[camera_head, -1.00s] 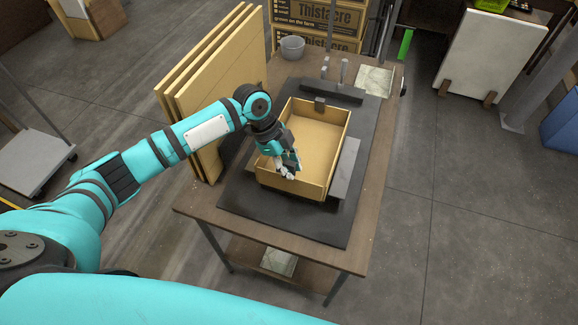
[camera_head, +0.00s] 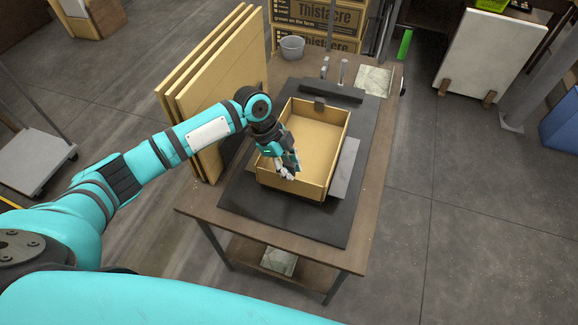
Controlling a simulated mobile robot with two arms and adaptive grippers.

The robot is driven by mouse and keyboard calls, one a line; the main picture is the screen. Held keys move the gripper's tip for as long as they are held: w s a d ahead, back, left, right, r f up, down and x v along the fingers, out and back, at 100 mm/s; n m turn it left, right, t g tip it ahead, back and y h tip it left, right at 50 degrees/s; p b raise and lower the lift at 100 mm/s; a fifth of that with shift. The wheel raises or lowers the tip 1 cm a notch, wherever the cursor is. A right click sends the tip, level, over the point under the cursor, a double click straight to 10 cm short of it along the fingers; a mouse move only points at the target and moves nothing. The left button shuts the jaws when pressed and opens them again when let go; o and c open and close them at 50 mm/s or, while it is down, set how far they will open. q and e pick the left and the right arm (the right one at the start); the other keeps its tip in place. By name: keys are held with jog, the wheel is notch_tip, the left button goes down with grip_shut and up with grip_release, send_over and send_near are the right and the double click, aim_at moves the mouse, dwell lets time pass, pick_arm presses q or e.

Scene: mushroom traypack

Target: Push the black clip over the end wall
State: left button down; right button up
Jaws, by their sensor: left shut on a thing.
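The open cardboard tray (camera_head: 342,140) lies on a dark mat, its far end wall away from me. One black clip (camera_head: 319,105) sits over the middle of that far end wall. My left gripper (camera_head: 287,174) is at the near end wall, its pale fingertips by the wall's rim. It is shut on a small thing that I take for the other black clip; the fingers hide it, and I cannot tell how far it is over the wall. My right gripper is not in view.
The dark mat (camera_head: 300,224) lies on a wooden table (camera_head: 225,222). A grey plate (camera_head: 346,168) is right of the tray. Tall cardboard sheets (camera_head: 215,75) stand at the left, close to my arm. A dark bar (camera_head: 332,93) and a grey pot (camera_head: 292,47) are behind the tray.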

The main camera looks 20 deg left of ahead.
pick_arm(q)
jog(key=shift+f, duration=0.4)
dwell(0.4)
dwell(0.5)
jog(key=shift+f, duration=0.7)
dwell(0.8)
jog(key=c, duration=0.7)
grip_release()
jog(key=shift+r+p, duration=3.35)
jog(key=shift+r, duration=0.7)
